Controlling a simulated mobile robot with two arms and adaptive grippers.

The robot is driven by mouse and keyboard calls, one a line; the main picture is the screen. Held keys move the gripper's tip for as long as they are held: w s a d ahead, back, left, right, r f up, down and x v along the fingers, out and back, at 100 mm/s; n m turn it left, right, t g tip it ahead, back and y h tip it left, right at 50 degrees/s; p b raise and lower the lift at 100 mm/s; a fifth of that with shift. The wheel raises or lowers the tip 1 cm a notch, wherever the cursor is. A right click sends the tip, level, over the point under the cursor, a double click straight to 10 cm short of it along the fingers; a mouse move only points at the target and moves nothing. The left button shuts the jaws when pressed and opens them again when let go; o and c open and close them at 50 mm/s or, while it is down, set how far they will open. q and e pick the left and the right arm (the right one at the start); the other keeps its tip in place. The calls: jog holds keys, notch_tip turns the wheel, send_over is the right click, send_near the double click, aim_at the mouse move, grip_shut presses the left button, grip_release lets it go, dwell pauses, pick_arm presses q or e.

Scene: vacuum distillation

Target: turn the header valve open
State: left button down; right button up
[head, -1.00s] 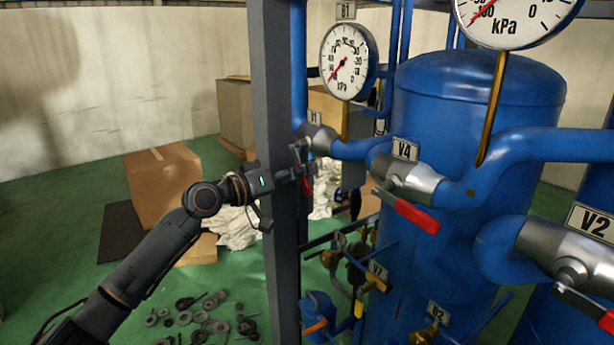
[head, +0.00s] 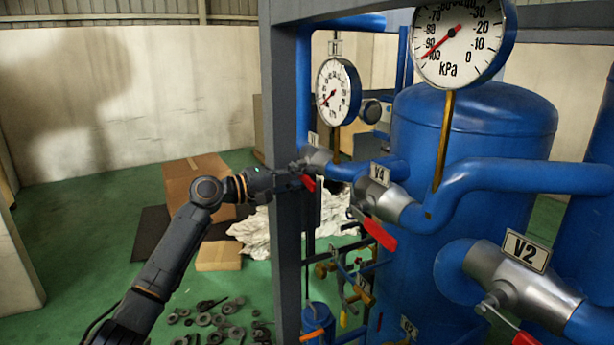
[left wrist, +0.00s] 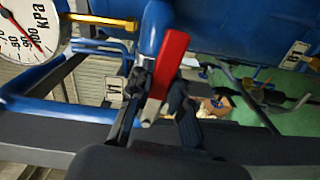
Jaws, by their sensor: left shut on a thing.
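The valve with the V1 plate (left wrist: 113,89) has a red lever handle (left wrist: 168,65), which stands large and slanted in the left wrist view. In the head view its grey body (head: 316,157) sits on the blue pipe behind the grey post, and the red handle (head: 309,184) shows as a short piece pointing downward. My left gripper (head: 299,180) reaches across the post and is shut on this handle. In the left wrist view the dark fingers (left wrist: 161,98) lie on both sides of the handle's lower end. My right gripper is not in view.
A grey post (head: 286,240) stands close by my left wrist. Valve V4 (head: 380,197) and valve V2 (head: 515,280) with red handles are to the right. A gauge (head: 338,92) hangs above. Loose round parts (head: 220,318) and a cardboard box (head: 190,180) are on the floor.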

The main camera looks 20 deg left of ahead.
pick_arm(q)
jog(key=shift+r+n, duration=0.3)
jog(key=shift+r, duration=0.05)
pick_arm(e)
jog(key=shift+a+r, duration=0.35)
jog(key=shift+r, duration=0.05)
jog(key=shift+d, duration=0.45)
pick_arm(q)
jog(key=c, duration=1.2)
grip_release()
jog(key=shift+f, duration=0.1)
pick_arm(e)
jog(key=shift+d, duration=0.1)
pick_arm(q)
jog(key=shift+a, duration=0.1)
jog(key=v, duration=1.2)
jog(key=shift+w+f, duration=0.1)
